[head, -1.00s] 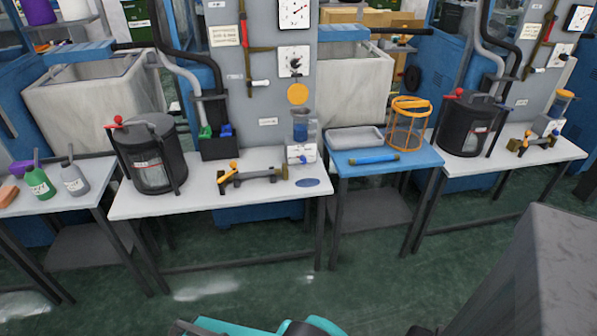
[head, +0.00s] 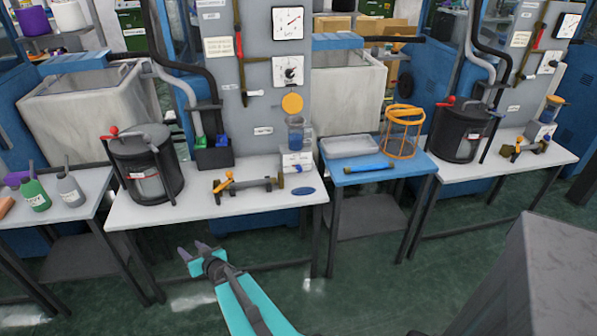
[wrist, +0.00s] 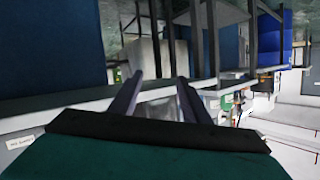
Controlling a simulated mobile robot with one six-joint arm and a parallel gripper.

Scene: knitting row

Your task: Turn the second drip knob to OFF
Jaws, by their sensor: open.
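In the head view a drip unit stands at the right end of the middle white table: a cup of blue liquid (head: 296,135) above a white box (head: 297,161) with a small blue knob. A similar white box (head: 541,131) with a cup stands on the far right table. A grey panel carries a dial with a black knob (head: 289,72). Their labels and knob settings are too small to read. My gripper (head: 193,250) is open and empty, low in front of the middle table's front edge, left of and apart from the drip units. It also shows open in the wrist view (wrist: 157,88).
The middle white table (head: 245,203) also holds a black canister (head: 135,163), a fixture with an orange handle (head: 222,184) and a blue oval (head: 303,191). A blue table (head: 345,175) with a tray and orange basket stands to the right. Green floor in front is clear.

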